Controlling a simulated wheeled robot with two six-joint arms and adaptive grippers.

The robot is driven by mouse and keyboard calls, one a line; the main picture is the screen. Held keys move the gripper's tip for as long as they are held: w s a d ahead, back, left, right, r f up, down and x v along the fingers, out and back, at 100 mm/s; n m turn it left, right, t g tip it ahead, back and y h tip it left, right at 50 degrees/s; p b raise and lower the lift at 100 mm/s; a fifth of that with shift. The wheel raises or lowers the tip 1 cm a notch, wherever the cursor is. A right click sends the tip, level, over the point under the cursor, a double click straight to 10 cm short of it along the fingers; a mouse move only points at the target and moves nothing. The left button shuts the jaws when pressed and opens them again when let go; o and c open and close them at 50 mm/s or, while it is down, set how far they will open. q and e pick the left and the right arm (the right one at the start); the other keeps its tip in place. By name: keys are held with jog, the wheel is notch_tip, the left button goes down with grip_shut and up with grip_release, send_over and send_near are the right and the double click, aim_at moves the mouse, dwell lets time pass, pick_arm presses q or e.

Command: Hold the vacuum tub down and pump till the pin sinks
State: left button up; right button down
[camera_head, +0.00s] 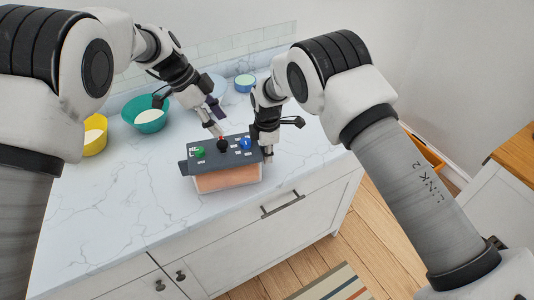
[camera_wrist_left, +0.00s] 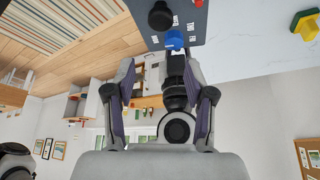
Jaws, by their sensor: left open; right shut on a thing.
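The vacuum tub (camera_head: 228,180) stands on the counter, a clear box with orange contents and a dark grey lid (camera_head: 185,166). On the lid are a green knob (camera_head: 199,152), a black knob (camera_head: 222,146) with a small red part behind it, and a blue knob (camera_head: 245,143). In the left wrist view, the black knob (camera_wrist_left: 160,16) and blue knob (camera_wrist_left: 175,40) show at the top. My left gripper (camera_head: 216,121) is open and empty, above and behind the lid's middle. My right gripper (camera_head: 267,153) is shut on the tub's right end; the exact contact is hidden.
A teal bowl (camera_head: 146,121), a yellow bowl (camera_head: 92,143) and a small blue bowl (camera_head: 245,80) stand farther back on the marble counter (camera_head: 118,210). The counter's front edge runs close before the tub. The counter is clear to the tub's left.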

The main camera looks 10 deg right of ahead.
aim_at(220, 143)
pick_arm(q)
notch_tip(220, 143, down, 8)
jog(key=shift+f, duration=0.25)
jog(key=c, duration=1)
